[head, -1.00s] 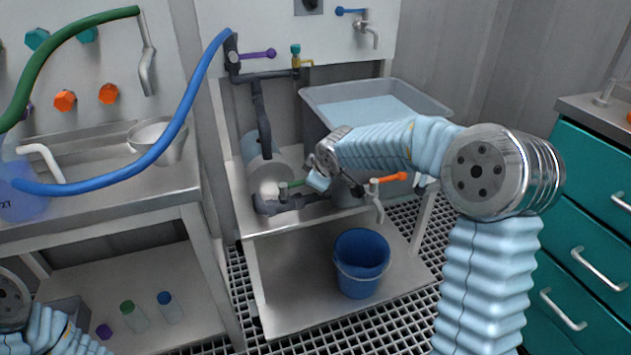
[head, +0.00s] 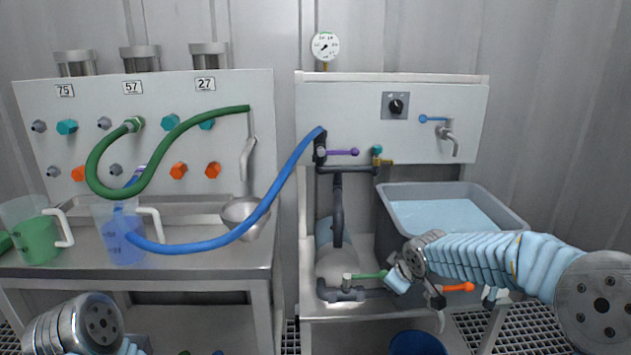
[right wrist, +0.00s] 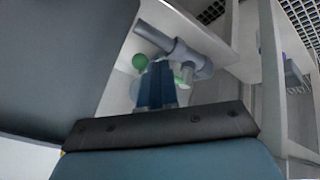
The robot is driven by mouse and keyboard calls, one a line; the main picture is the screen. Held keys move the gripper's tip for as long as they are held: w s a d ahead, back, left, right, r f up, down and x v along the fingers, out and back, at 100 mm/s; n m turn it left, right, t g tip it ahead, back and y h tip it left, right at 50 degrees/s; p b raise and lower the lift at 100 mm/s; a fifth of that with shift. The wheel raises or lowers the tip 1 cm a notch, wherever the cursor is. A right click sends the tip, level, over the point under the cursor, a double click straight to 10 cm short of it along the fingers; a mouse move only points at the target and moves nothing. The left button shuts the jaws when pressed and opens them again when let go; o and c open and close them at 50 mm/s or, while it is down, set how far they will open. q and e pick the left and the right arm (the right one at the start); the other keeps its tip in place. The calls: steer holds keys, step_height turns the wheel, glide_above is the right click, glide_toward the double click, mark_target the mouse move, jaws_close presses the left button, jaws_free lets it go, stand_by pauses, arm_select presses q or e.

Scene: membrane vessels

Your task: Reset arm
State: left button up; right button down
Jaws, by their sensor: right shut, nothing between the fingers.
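My right arm comes in from the right in the head view, and my right gripper (head: 397,281) is low in front of the sink stand, just right of a green-handled valve (head: 368,275). In the right wrist view the blue fingers of my right gripper (right wrist: 157,85) are together, with nothing between them. The round green end of the valve handle (right wrist: 140,62) and a grey pipe show beyond the fingertips; I cannot tell whether they touch. Part of my left arm shows at the lower left of the head view, but its gripper is out of view.
An orange-handled valve (head: 458,287) is partly behind my right arm. A grey basin of water (head: 510,218) stands behind it and a blue bucket (head: 417,343) below. At left are a green-liquid jug (head: 38,240), a blue-liquid jug (head: 122,245), a metal bowl (head: 240,212) and hoses.

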steer(key=s+a+f+m+g+y, duration=0.1)
steer(key=s+a+f, duration=0.2)
steer(key=f, duration=0.3)
steer(key=s+a+f+m+g+y, duration=0.1)
steer(key=s+a+f, duration=0.1)
steer(key=f, duration=0.5)
steer(key=s+a+f+m+g, duration=0.2)
steer(key=s+a+f+m, duration=0.2)
steer(key=s+f, duration=0.5)
steer(key=s+a+f+m+g+y, duration=0.1)
steer(key=s+a+f+m+g, duration=0.1)
steer(key=s+f, duration=0.8)
steer(key=s+a+m, duration=0.1)
steer(key=s+m, duration=0.1)
steer(key=s, duration=0.4)
steer(key=shift+a, duration=0.35)
